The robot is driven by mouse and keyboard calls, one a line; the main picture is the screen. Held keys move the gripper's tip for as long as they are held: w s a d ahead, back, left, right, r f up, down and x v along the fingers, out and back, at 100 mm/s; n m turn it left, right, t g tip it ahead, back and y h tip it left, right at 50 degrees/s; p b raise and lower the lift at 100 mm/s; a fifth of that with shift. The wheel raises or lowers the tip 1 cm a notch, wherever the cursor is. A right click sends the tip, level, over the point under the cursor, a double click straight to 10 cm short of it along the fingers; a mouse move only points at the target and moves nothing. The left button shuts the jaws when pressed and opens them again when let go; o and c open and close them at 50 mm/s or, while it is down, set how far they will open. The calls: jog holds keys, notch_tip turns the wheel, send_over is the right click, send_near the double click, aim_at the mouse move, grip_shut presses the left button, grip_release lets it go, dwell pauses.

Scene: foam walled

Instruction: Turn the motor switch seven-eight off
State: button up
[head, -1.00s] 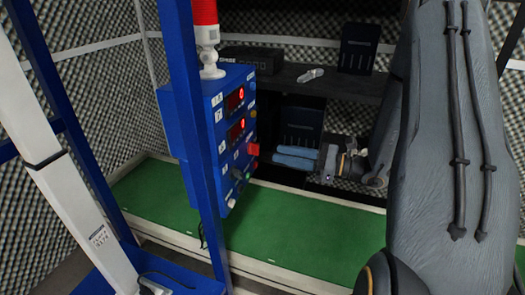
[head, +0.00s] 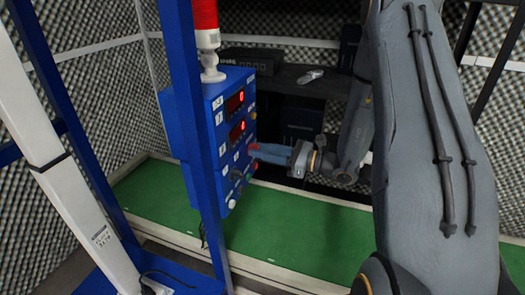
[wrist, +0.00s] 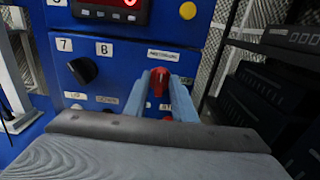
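The blue control box (head: 213,150) stands left of centre in the head view, seen at an angle. In the wrist view its front (wrist: 110,48) shows a black knob (wrist: 84,70) beside the labels 7 and 8. To the right is a red knob (wrist: 159,83) under a white label too blurred to read surely. My gripper (wrist: 161,78) has one blue finger on each side of the red knob. Whether the fingers touch it is unclear. In the head view my gripper (head: 254,151) reaches the box face from the right. The black knob is outside the fingers.
A red beacon (head: 205,18) stands on the box, beside a blue frame post (head: 185,110). Dark shelves (head: 310,80) with equipment lie behind my arm. Red digit displays (head: 236,103) and a yellow button (wrist: 188,11) sit above the knobs. Green floor (head: 300,235) lies below.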

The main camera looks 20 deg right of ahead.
grip_shut()
jog(key=shift+m, duration=0.4)
jog(key=shift+w+d+f+m+p, duration=0.1)
jog(key=shift+m+p, duration=1.4)
jog(key=shift+m, duration=2.75)
jog(key=shift+w+d+f+m+p, duration=0.1)
jog(key=shift+m+p, duration=1.4)
jog(key=shift+m, duration=2.75)
